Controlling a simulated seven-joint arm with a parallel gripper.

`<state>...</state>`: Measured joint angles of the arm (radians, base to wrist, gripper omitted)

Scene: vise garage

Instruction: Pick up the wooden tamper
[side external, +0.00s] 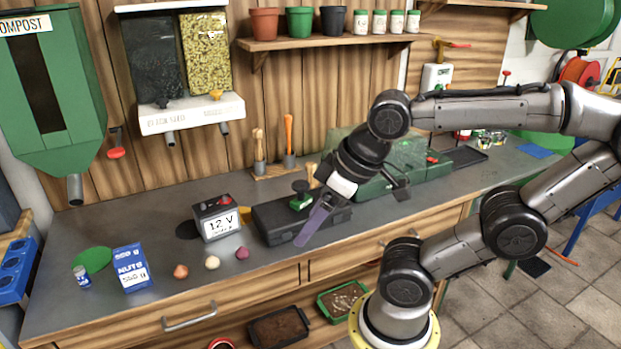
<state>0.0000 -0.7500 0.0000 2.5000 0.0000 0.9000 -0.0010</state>
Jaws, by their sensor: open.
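A rack (272,172) stands at the back of the bench against the wooden wall. A tool with a pale wooden handle (258,137) and one with an orange handle (288,130) stand upright in it. Another small wooden piece (311,170) shows just left of my wrist, partly hidden. I cannot tell for certain which of the wooden pieces is the tamper. My gripper (350,216) is open and empty, pointing down above the bench in front of the rack, with a purple finger at left. It is apart from the rack and its tools.
A black case (272,222) with a green, black-knobbed item (300,196) lies below and left of my gripper. A 12 V battery (217,218), a blue nuts box (131,268) and several small balls are further left. A green case (375,187) stands behind my wrist.

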